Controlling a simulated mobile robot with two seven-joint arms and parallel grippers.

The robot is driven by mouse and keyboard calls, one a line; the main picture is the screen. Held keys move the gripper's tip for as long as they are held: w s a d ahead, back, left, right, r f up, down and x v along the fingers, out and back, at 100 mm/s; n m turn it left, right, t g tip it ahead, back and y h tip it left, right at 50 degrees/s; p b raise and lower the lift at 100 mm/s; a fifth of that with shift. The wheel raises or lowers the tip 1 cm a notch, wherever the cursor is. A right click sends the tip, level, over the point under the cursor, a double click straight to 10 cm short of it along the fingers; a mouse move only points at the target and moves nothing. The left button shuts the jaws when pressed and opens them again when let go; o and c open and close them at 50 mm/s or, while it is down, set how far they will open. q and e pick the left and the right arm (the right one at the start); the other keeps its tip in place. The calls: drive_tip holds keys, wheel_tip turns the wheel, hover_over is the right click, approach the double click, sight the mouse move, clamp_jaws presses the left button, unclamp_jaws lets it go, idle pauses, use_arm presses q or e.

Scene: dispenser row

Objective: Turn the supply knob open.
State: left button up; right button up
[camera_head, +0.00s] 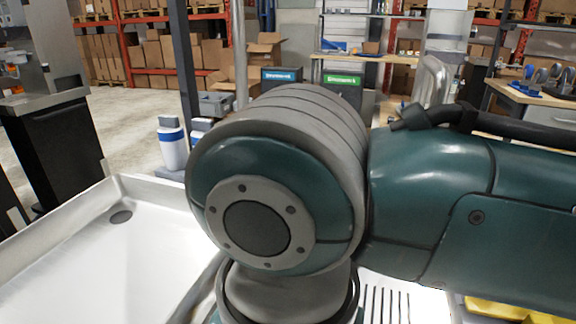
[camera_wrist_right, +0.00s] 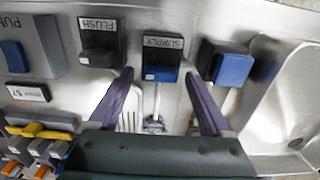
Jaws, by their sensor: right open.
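In the right wrist view the supply knob (camera_wrist_right: 161,58) is a dark block with a blue lower front and a small pale mark, under a label reading SUPPLY. My right gripper (camera_wrist_right: 159,76) is open. Its two purple fingers stand to the left and right of the supply knob, with gaps on both sides. No contact with the knob is visible. In the head view my own arm fills the middle and right, hiding the knob and the right gripper. My left gripper is in neither view.
A dark FLUSH knob (camera_wrist_right: 98,48) is left of the supply knob and a blue-fronted block (camera_wrist_right: 232,66) is right of it. A metal spout (camera_wrist_right: 154,122) shows between the fingers. In the head view a white basin (camera_head: 70,270) lies at left.

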drive_tip(key=shift+f, duration=0.25)
drive_tip(key=shift+c, duration=0.2)
clamp_jaws()
idle(0.3)
